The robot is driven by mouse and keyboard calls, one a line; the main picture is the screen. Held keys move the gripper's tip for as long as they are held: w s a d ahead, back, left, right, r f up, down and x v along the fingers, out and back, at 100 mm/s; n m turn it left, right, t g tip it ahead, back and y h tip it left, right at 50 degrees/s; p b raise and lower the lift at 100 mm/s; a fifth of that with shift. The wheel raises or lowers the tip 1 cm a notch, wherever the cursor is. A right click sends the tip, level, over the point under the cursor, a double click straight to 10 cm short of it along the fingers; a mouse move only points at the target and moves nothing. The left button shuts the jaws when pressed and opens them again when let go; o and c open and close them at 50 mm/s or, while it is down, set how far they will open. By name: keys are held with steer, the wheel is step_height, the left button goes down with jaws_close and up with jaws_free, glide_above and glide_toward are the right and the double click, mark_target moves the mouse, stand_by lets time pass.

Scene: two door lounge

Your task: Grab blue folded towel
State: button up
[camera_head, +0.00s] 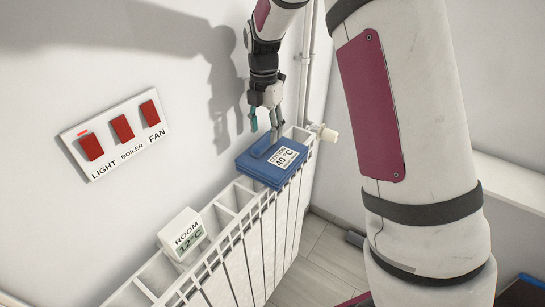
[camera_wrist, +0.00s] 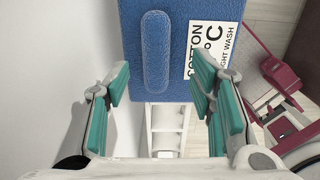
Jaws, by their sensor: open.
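The blue folded towel (camera_head: 261,168) lies on top of the white radiator (camera_head: 238,238), near its far end. It has a raised blue ridge and a white label reading "COTTON 40 °C". My gripper (camera_head: 266,128) is just above the towel's far side in the head view, pointing down. In the wrist view the towel (camera_wrist: 188,65) fills the upper middle, with its raised ridge running lengthwise. My gripper (camera_wrist: 160,105) is open there, its green finger pads on either side of the towel's lower part. Nothing is between the pads that I can see held.
A wall panel with red switches (camera_head: 118,132) labelled LIGHT, BOILER and FAN is at left. A radiator valve (camera_head: 326,134) sits beyond the towel. Tiled floor (camera_head: 325,262) lies right of the radiator.

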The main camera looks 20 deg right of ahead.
mark_target(264, 140)
steer(key=shift+w+a+f+p, duration=0.1)
steer(key=shift+f+p, duration=0.25)
steer(key=shift+f, duration=0.9)
steer(key=shift+w+a+f+p, duration=0.1)
steer(key=shift+f+p, duration=0.25)
steer(key=shift+f, duration=0.85)
jaws_close()
